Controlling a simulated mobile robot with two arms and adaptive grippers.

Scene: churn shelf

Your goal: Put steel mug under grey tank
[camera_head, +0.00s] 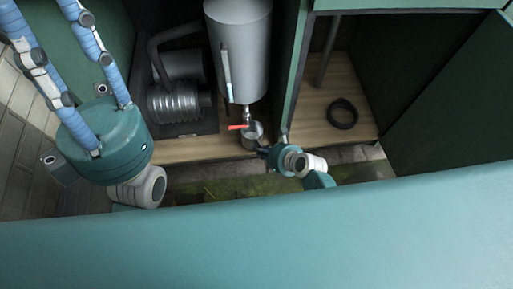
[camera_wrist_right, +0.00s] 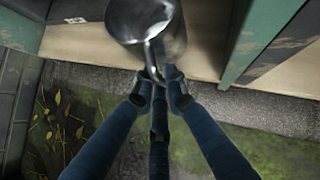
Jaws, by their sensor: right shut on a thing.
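The steel mug (camera_head: 252,134) is at the front edge of the wooden shelf in the head view, below the tap of the grey tank (camera_head: 239,50). The tap has a red lever (camera_head: 238,127). My right gripper (camera_head: 266,152) is at the mug's near side. In the right wrist view the gripper (camera_wrist_right: 160,80) is shut on the handle of the mug (camera_wrist_right: 146,22), which looks upright. Whether the mug's base touches the shelf, I cannot tell.
A ribbed metal machine (camera_head: 178,98) stands left of the tank. A green divider (camera_head: 289,70) is to the right. Beyond it, a black ring (camera_head: 343,113) lies on the wooden floor of an otherwise mostly clear compartment. A green door (camera_head: 450,100) stands at the right.

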